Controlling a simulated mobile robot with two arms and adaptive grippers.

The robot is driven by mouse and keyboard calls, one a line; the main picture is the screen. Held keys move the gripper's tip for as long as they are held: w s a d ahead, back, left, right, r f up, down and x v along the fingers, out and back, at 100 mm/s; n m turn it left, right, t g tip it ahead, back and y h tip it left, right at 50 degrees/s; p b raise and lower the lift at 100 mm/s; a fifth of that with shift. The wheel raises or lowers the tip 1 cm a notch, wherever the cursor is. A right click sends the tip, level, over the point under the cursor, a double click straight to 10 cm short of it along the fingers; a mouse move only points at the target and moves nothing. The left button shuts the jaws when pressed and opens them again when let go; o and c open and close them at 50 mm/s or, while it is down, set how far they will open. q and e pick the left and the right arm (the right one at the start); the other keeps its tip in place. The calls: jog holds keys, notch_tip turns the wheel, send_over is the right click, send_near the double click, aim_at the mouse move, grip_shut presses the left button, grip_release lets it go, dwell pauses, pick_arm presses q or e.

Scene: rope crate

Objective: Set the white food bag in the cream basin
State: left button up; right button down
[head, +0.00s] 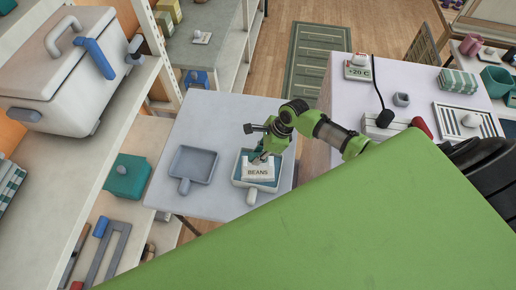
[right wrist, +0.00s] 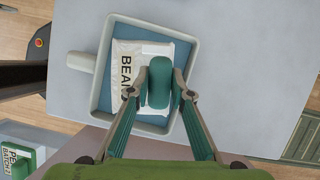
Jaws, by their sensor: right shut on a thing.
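The white food bag (head: 257,173), printed BEANS, lies inside the cream basin (head: 252,196), which has a blue inner floor and a stub handle. In the right wrist view the bag (right wrist: 128,66) lies within the rim of the basin (right wrist: 81,61). My right gripper (head: 262,156) is over the basin, shut on a rounded green grip on top of the bag. The wrist view shows its fingers (right wrist: 158,86) on both sides of that green piece, which hides part of the bag. My left gripper is not in view.
A grey-blue basin (head: 193,164) with a handle stands to the left on the same pale table (head: 215,110). A shelf with a white cooler box (head: 55,75) is at the left. Another table with several items (head: 458,82) is at the right.

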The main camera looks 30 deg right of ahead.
jog(key=shift+f, duration=0.4)
dwell(0.5)
